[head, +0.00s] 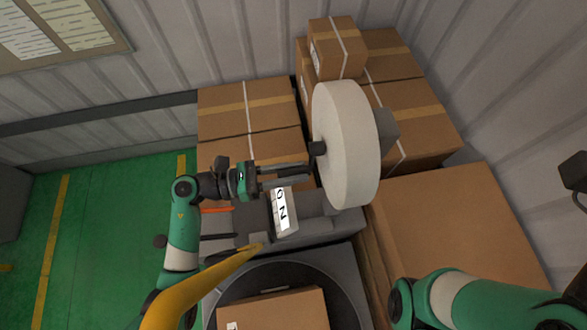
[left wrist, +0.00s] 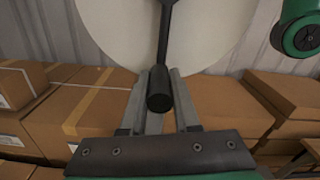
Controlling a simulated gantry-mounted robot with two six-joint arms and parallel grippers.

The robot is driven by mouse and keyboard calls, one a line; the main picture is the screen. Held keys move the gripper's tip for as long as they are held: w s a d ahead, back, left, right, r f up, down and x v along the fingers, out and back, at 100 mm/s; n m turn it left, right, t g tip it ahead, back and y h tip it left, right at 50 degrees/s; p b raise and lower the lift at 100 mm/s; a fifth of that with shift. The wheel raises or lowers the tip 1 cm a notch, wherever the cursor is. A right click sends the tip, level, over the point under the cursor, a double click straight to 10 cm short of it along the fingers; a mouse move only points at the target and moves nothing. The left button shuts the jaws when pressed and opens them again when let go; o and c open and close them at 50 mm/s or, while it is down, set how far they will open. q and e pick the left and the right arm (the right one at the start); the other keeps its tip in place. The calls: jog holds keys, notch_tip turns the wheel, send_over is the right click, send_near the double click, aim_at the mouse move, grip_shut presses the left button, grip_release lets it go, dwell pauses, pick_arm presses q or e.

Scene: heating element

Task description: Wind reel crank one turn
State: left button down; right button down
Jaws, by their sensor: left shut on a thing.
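The reel (head: 340,150) is a large white disc standing upright in front of the stacked boxes; its face fills the top of the left wrist view (left wrist: 110,30). A dark crank arm (left wrist: 166,35) runs down its face to a black cylindrical crank handle (left wrist: 160,92), whose dark end (head: 317,148) shows at the reel's left side in the head view. My left gripper (head: 306,168) reaches in from the left and is shut on the handle. In the left wrist view, its two grey fingers (left wrist: 160,85) lie on either side of it. My right gripper is out of view.
Cardboard boxes (head: 250,105) stand behind and left of the reel, with a large box (head: 455,225) to the right. A white label block (head: 284,213) sits below my left gripper. A yellow curved bar (head: 205,285) crosses the lower front. Green floor (head: 95,225) is open at left.

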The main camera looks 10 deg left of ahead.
pick_arm(q)
jog(key=shift+s+d+r+n+p, duration=0.25)
jog(key=shift+s+n+p, duration=0.35)
jog(key=shift+n+p, duration=0.35)
jog(key=shift+s+d+r+n+p, duration=0.2)
jog(key=shift+s+d+n+p, duration=0.1)
jog(key=shift+s+n+p, duration=0.65)
jog(key=shift+s+d+r+n+p, duration=0.3)
jog(key=shift+n+p, duration=0.4)
jog(key=shift+p, duration=0.45)
jog(key=shift+s+d+r+n+p, duration=0.2)
jog(key=shift+s+n+p, duration=0.35)
jog(key=shift+n+p, duration=0.4)
jog(key=c, duration=0.7)
grip_release()
jog(key=shift+f, duration=0.1)
jog(key=shift+o, duration=0.2)
jog(key=b+v, duration=0.2)
jog(key=v, duration=0.9)
jog(key=shift+a, duration=0.35)
